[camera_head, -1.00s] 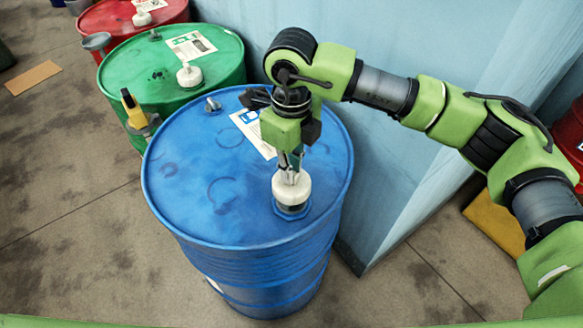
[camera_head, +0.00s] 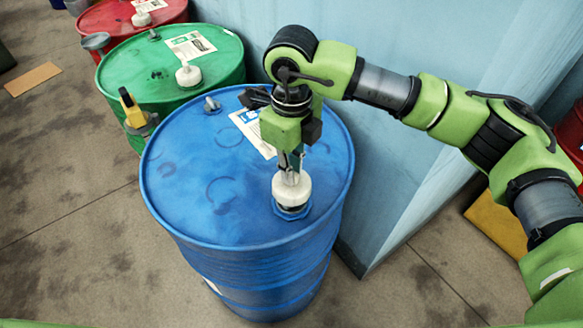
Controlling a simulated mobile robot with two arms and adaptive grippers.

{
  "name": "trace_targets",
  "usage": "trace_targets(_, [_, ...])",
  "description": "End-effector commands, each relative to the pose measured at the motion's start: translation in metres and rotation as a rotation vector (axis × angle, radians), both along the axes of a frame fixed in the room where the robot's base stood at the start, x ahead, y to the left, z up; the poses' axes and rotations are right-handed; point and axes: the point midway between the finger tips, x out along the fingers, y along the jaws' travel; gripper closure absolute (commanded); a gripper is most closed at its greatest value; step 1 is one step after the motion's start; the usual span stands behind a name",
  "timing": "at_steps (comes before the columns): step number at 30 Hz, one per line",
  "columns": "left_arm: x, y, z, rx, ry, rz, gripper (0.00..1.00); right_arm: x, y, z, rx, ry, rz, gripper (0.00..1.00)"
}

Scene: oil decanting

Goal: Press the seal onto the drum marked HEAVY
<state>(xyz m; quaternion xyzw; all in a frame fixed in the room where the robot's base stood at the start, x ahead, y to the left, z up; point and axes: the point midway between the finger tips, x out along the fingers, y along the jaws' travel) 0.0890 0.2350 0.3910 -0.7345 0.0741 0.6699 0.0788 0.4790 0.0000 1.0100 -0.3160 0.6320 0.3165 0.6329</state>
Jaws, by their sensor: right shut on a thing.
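A blue drum (camera_head: 200,215) stands upright in the middle of the head view. A label (camera_head: 250,130) on its lid is partly hidden by my right gripper, and I cannot read its words. My right gripper (camera_head: 292,172) points down over the front right of the lid. It is shut on a white round seal (camera_head: 291,190), which sits at the blue ringed opening (camera_head: 291,212) of the drum. I cannot tell whether the seal is pressed fully down. My left gripper is not in view.
A green drum (camera_head: 135,75) and a red drum (camera_head: 100,18) stand behind to the left, each with a white cap on its lid. A yellow-handled tool (camera_head: 131,108) is beside the blue drum. A pale blue wall (camera_head: 430,60) rises close behind.

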Motion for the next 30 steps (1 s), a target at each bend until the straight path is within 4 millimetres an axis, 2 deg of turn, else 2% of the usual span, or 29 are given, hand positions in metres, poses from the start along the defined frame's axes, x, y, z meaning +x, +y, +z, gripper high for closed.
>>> trace_targets(30, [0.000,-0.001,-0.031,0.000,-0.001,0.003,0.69,0.000,0.000,-0.031,0.000,0.000,0.000,1.00])
